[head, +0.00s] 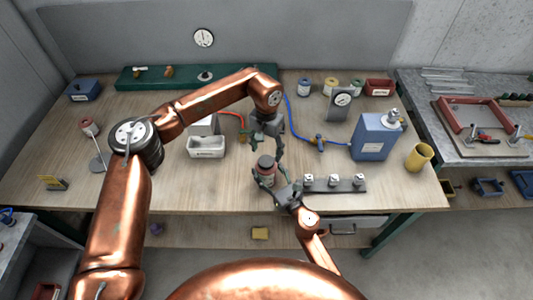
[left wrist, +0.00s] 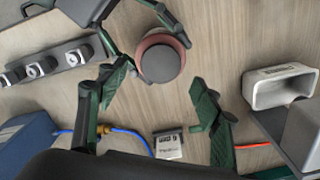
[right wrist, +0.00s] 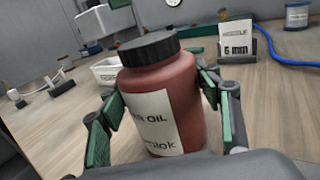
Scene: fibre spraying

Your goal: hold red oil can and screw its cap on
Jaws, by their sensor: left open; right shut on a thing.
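The red oil can (head: 266,173) stands upright near the front middle of the table, with a label reading "OIL" in the right wrist view (right wrist: 170,110). The black cap (right wrist: 148,48) sits on top of its neck; I cannot tell how tightly. My right gripper (head: 269,181) is shut around the can's body, one finger on each side. My left gripper (head: 266,146) is open and empty, pointing down above and just behind the can. In the left wrist view, the cap (left wrist: 159,63) shows from above, beyond the open fingers and slightly left of centre between them.
A dark rack with several pale knobs (head: 334,185) lies right of the can. A blue canister (head: 374,138) and yellow cup (head: 418,157) stand farther right. A white bin (head: 207,147) is behind left. A blue hose (head: 298,124) runs behind. The table's left front is mostly clear.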

